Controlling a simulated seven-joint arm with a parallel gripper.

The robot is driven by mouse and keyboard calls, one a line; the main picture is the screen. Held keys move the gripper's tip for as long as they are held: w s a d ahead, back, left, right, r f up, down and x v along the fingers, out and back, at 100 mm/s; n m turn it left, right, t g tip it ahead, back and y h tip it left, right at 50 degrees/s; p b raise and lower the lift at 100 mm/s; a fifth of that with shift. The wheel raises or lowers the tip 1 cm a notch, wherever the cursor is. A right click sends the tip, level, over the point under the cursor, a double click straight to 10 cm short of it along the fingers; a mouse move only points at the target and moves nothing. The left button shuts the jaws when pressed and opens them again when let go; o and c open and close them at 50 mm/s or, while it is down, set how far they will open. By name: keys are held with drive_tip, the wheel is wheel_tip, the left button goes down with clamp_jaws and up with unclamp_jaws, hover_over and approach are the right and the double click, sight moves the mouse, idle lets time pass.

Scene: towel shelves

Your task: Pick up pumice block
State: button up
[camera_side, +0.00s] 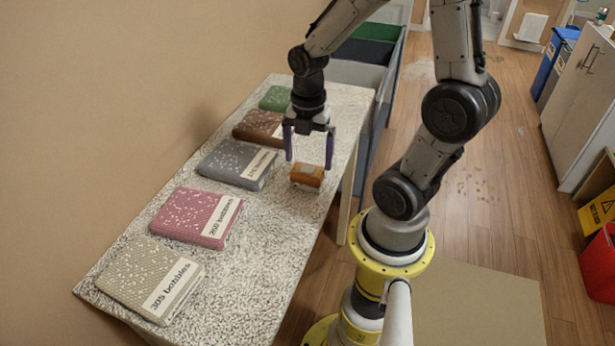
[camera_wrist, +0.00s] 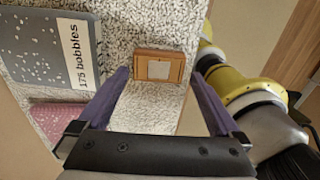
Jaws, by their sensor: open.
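The pumice block appears to be the small orange-brown block (camera_side: 307,175) on the speckled shelf top (camera_side: 262,250), near its right edge. In the wrist view the block (camera_wrist: 159,66) shows a pale square label on its upper face and lies ahead of the fingertips, between their lines. My gripper (camera_side: 310,150) points down above the block in the side view, with its two purple fingers apart. In the wrist view my gripper (camera_wrist: 160,82) is open and nothing is between the fingers. The block is apart from both fingers as far as I can see.
A row of folded towels lies left of the block: green (camera_side: 275,98), brown (camera_side: 260,125), grey (camera_side: 237,164), pink (camera_side: 197,216) and beige (camera_side: 150,279). The grey one, labelled "175 bobbles", is closest in the wrist view (camera_wrist: 45,50). Bare shelf surrounds the block.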

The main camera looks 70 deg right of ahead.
sight(307, 169)
drive_tip(key=shift+w+f, duration=0.1)
drive_tip(key=shift+f, duration=2.75)
drive_tip(key=c, duration=1)
drive_tip(key=shift+c, duration=0.3)
drive_tip(key=shift+r, duration=0.1)
drive_tip(key=shift+r, duration=0.45)
wheel_tip(307, 169, up, 2)
drive_tip(key=shift+r, duration=0.15)
drive_tip(key=s+a+r, duration=0.6)
drive_tip(key=s+r, duration=0.3)
drive_tip(key=s, duration=0.3)
drive_tip(key=shift+s+r, duration=0.35)
